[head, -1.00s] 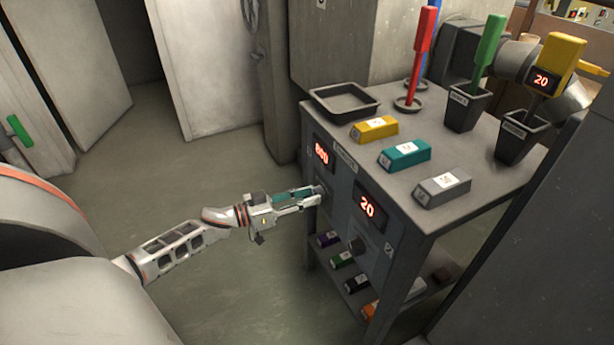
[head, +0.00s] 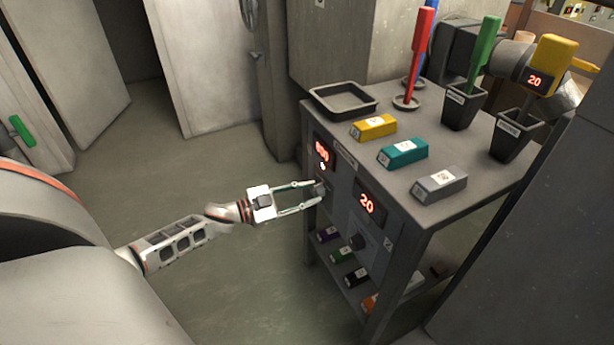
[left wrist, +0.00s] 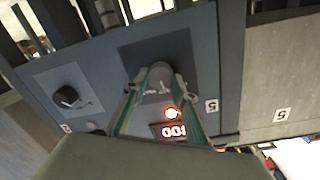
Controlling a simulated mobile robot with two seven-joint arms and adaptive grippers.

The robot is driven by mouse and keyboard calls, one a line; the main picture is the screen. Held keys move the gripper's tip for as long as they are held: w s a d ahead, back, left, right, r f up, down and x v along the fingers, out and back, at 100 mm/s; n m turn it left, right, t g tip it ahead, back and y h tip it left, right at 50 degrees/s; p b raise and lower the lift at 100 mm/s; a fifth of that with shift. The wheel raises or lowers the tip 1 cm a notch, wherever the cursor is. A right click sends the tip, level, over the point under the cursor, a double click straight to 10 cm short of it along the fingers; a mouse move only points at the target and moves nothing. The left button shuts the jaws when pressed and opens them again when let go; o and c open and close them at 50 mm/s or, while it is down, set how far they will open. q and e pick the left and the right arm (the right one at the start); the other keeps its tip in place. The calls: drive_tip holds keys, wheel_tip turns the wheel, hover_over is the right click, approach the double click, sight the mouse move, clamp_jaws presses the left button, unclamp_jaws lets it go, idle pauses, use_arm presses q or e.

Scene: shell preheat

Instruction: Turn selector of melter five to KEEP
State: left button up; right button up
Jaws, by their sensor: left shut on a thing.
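The dark selector knob (left wrist: 160,74) sits on a grey panel below a red-lit display (left wrist: 174,131) and a small bright light (left wrist: 171,113), seen upside down in the left wrist view. A label reading 5 (left wrist: 212,105) is beside it. My left gripper (head: 319,189) is shut on this knob, one slim finger on each side; the fingertips partly hide it. In the head view it is the left panel of the cabinet (head: 340,225), with its display (head: 322,151) above. The knob's pointer setting cannot be read. My right gripper is not in view.
The top holds a tray (head: 343,112), coloured blocks (head: 403,153) and dark pots (head: 511,135). More blocks lie on the lower shelf. The floor at left is clear.

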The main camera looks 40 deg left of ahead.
use_arm(q)
drive_tip(key=shift+m, duration=0.6)
drive_tip(key=o, duration=1.1)
drive_tip(key=shift+s, duration=0.1)
drive_tip(key=v, duration=1.1)
drive_tip(key=shift+s+a+r, duration=0.1)
drive_tip(key=shift+s+a, duration=0.05)
drive_tip(key=shift+s, duration=0.2)
drive_tip(key=shift+r, duration=0.1)
